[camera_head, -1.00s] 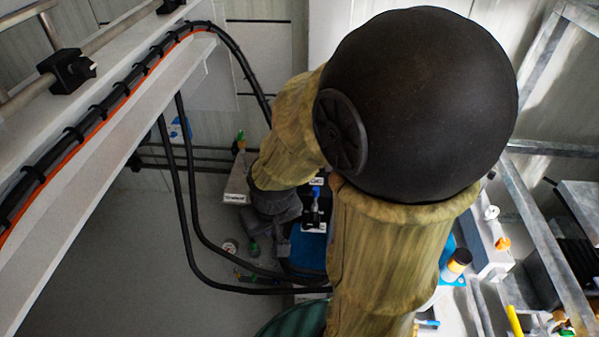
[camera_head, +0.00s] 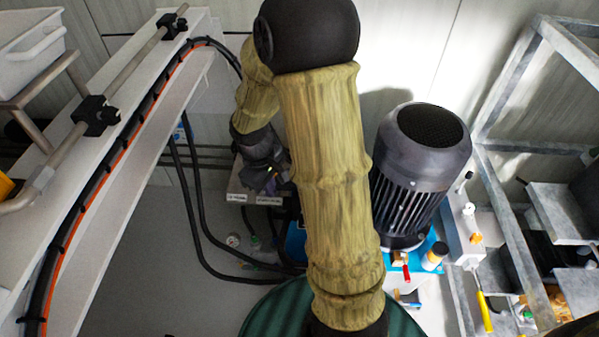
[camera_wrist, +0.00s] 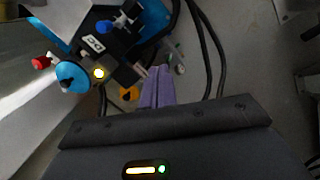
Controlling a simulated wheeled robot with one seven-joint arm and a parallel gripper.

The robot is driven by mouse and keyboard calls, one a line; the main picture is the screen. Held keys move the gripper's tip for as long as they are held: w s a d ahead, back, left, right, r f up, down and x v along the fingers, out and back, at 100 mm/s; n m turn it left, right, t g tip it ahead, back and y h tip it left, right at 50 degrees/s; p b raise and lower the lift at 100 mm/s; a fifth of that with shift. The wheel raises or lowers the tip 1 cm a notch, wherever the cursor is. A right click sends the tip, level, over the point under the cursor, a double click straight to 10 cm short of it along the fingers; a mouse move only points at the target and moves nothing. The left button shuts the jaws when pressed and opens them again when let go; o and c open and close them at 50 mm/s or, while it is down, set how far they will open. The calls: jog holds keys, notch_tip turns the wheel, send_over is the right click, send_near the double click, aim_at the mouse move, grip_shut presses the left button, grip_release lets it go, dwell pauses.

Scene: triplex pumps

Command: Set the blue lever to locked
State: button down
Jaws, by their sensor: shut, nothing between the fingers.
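A small blue lever handle (camera_wrist: 105,27) shows at the top of the wrist view, on dark valve fittings beside a blue body (camera_wrist: 153,18). Whether the lever stands at locked cannot be read. My gripper (camera_wrist: 158,72) is shut and empty. Its purple fingers point toward the fittings, right of and below the blue lever in the picture and apparently apart from it. In the head view my dark gripper body (camera_head: 262,158) is over the pump area, and my arm hides the blue lever.
A red handle (camera_wrist: 41,63) and a round blue part (camera_wrist: 72,77) sit left of the fittings. Black hoses (camera_head: 190,220) hang close on the left. A large dark motor (camera_head: 410,180) stands right of my arm. A grey metal frame (camera_head: 500,210) is farther right.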

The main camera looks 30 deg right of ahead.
jog(key=w+d+r+n+g+p, duration=0.1)
jog(key=w+d+r+n+p, duration=0.2)
jog(key=p, duration=0.4)
jog(key=shift+w+d, duration=0.55)
jog(key=shift+w, duration=0.25)
jog(key=shift+f, duration=0.1)
jog(key=s+d+f+b, duration=0.1)
jog(key=s+d+f, duration=0.1)
jog(key=f, duration=0.2)
jog(key=s+d+f+b, duration=0.1)
jog(key=s+d+f, duration=0.1)
jog(key=f, duration=0.3)
jog(key=shift+s+d+f, duration=0.25)
jog(key=shift+f, duration=0.05)
jog(key=shift+r+p, duration=0.1)
jog(key=shift+p, duration=0.2)
